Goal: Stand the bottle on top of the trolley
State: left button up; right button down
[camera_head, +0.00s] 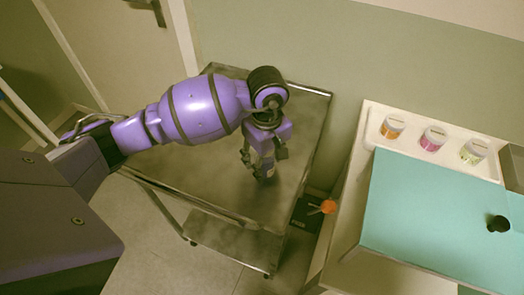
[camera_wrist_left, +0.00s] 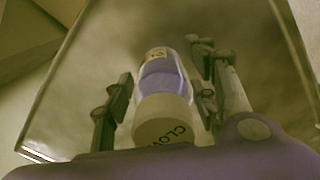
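The trolley (camera_head: 196,178) is a grey metal cart with a flat top and a lower shelf. My left gripper (camera_head: 265,160) points down over the right part of its top. The bottle (camera_head: 268,172) is between the fingers, mostly hidden by them, with its base at the trolley top. In the left wrist view the bottle (camera_wrist_left: 163,80) is clear with purple contents and a pale cap reading "CLOV". It looks upright. The left gripper's fingers (camera_wrist_left: 160,95) stand on either side of it, seemingly with narrow gaps, so they look open. My right gripper is out of view.
A white counter (camera_head: 368,122) at the right holds an orange jar (camera_head: 392,127), a pink jar (camera_head: 433,138) and a pale green jar (camera_head: 473,151). A teal panel (camera_head: 430,215) lies in front of them. The trolley's left top is bare; a wall is behind.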

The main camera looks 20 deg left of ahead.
pick_arm(q)
notch_tip(320, 180, up, 13)
jog(key=shift+f, duration=0.2)
dwell(0.5)
